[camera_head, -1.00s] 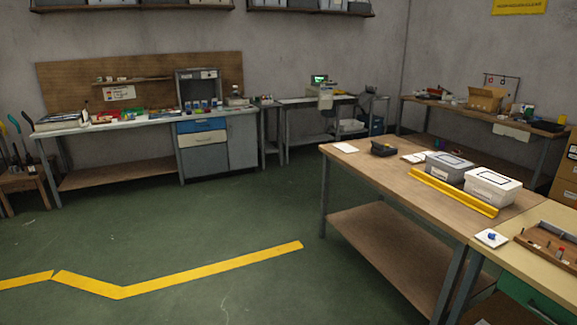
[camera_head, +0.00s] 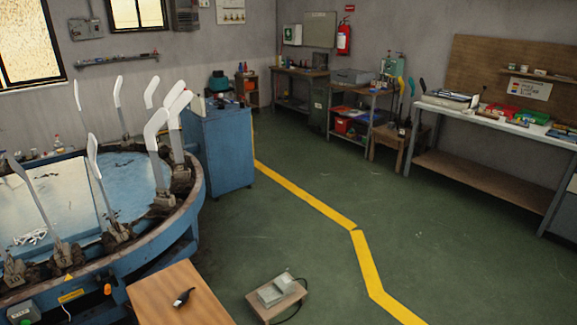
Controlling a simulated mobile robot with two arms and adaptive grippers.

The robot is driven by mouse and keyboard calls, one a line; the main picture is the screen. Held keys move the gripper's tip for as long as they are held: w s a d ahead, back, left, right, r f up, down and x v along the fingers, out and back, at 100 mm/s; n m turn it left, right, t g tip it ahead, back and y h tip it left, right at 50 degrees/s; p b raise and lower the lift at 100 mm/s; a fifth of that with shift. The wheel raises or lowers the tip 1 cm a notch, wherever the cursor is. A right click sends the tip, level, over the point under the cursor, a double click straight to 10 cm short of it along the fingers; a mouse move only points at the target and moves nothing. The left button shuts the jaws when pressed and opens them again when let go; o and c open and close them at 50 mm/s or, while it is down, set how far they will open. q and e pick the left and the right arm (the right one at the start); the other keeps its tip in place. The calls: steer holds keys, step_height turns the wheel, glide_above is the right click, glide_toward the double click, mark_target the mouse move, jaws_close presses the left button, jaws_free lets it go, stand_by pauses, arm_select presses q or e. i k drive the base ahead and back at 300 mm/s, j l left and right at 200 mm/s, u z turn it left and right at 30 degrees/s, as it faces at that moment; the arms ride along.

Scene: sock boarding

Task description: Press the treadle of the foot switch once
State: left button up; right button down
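What looks like the foot switch (camera_head: 273,292) is a pale grey metal box on a low wooden board (camera_head: 262,312) on the green floor, at the bottom centre of the view. A plate that may be its treadle (camera_head: 284,281) is on its upper right part. A dark cable runs from it along the right side. Neither of my grippers is in view, and nothing of mine touches the switch.
A round blue machine (camera_head: 190,215) with upright sock boards stands at left. A wooden table (camera_head: 165,295) with a small dark tool (camera_head: 184,297) is just left of the switch. A blue cabinet (camera_head: 228,150) stands behind. Green floor is open to the right, crossed by a yellow line (camera_head: 310,200).

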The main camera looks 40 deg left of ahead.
mark_target(269, 293)
steer(key=i+l+u, duration=0.1)
steer(key=i+u, duration=0.15)
steer(key=u, duration=0.15)
steer(key=i+l+u, duration=0.2)
steer(key=u, duration=0.25)
steer(key=i+l+u, duration=0.25)
steer(key=u, duration=0.15)
steer(key=i+l+u, duration=0.15)
steer(key=l+u, duration=0.3)
steer(key=i+l+u, duration=0.1)
steer(key=l+u, duration=0.15)
steer(key=u, duration=0.15)
steer(key=l+u, duration=0.45)
steer(key=i+l+u, duration=0.1)
steer(key=l+u, duration=0.4)
steer(key=l, duration=0.15)
steer(key=l+u, duration=0.45)
steer(key=l, duration=0.2)
